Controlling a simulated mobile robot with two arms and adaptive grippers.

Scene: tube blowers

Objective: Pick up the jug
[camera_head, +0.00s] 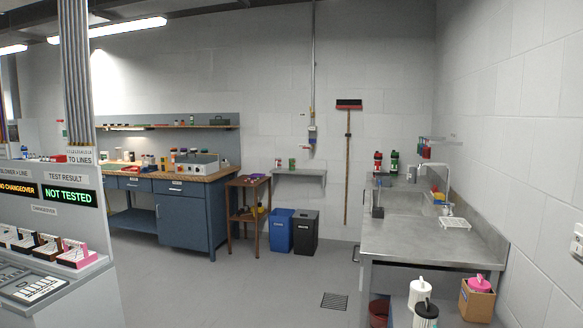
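Neither of my grippers is in view. I cannot tell for certain which thing is the jug. A red bottle (377,162) and a dark bottle with a green top (394,163) stand at the far end of the bench.
The steel sink bench (425,244) runs along the right wall. A dark red bin (379,311) stands below it. Blue (281,231) and black (305,232) bins stand at the back wall. A test console (60,240) fills the left. The middle floor is clear, with a drain grate (334,301).

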